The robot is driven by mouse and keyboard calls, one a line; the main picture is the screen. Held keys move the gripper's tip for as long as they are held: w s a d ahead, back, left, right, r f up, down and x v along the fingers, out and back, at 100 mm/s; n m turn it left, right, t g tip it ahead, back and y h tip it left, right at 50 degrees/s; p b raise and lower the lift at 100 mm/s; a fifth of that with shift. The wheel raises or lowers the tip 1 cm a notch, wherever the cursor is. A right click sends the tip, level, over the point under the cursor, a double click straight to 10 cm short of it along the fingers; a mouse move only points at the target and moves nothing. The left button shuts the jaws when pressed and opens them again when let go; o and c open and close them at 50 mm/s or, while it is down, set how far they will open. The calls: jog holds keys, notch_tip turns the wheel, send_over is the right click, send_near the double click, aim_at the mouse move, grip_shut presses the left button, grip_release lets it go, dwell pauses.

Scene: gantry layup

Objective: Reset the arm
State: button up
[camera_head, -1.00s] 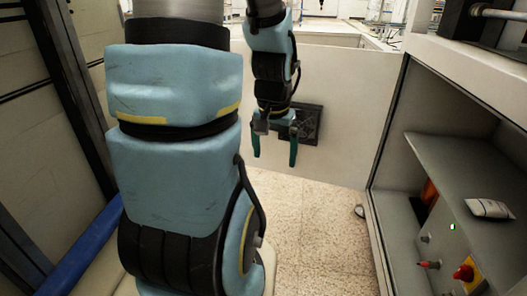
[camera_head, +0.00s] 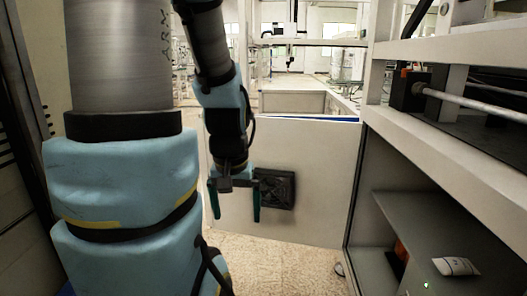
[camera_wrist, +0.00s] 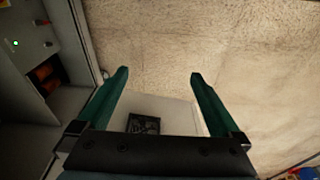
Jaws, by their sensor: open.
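My gripper (camera_head: 235,203) hangs at the end of my arm, pointing down, in front of a pale panel in the head view. Its two green fingers are apart with nothing between them. In the wrist view my gripper (camera_wrist: 158,78) also shows open and empty, with the speckled floor beyond its fingertips. My arm's blue upper links fill the left of the head view.
A pale panel (camera_head: 318,190) with a dark square vent (camera_head: 275,188) stands behind the gripper. At right is an open cabinet with a grey shelf (camera_head: 420,225) and a white handheld item (camera_head: 455,266). Speckled floor (camera_head: 290,267) is clear below. A frame with a metal rod (camera_head: 470,102) is at upper right.

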notch_tip(320, 180, up, 16)
jog(key=p, duration=1.3)
jog(key=shift+p, duration=0.35)
